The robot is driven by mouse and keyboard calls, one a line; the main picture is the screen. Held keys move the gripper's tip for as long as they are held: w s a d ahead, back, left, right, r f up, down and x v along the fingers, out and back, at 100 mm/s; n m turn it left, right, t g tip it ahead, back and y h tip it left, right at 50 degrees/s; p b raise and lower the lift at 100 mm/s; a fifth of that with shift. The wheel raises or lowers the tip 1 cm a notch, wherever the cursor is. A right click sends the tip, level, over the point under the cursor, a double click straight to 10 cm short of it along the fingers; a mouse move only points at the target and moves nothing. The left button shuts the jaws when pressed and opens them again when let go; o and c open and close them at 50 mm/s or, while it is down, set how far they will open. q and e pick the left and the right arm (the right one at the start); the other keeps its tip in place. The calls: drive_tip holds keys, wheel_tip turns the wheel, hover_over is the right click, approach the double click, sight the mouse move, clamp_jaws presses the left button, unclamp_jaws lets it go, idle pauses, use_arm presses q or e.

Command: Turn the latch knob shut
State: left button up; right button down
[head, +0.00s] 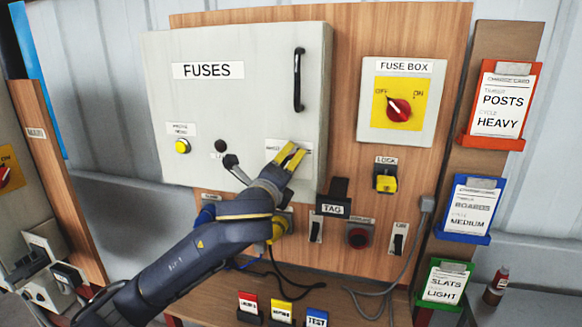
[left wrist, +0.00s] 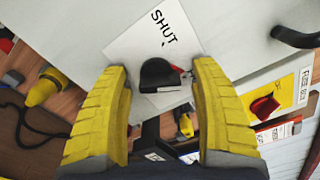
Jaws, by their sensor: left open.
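The grey FUSES cabinet door (head: 230,105) fills the upper left of the board in the head view. A white label (head: 275,145) sits low on its right side, partly covered by my left gripper (head: 290,156). In the left wrist view the black latch knob (left wrist: 160,75) stands on this label, below the word SHUT (left wrist: 164,28). My left gripper (left wrist: 161,70) is open, its yellow fingers on either side of the knob, with visible gaps to both. In the head view the knob is hidden by the gripper. My right gripper is not in view.
A black door handle (head: 298,80) stands above the label. To the right are the fuse box switch (head: 398,110), the yellow lock (head: 386,184) and card holders (head: 498,105). A black TAG holder (head: 333,208) and cables (head: 370,290) lie below. Open space lies before the board's right half.

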use_arm(q)
clamp_jaws()
idle(0.6)
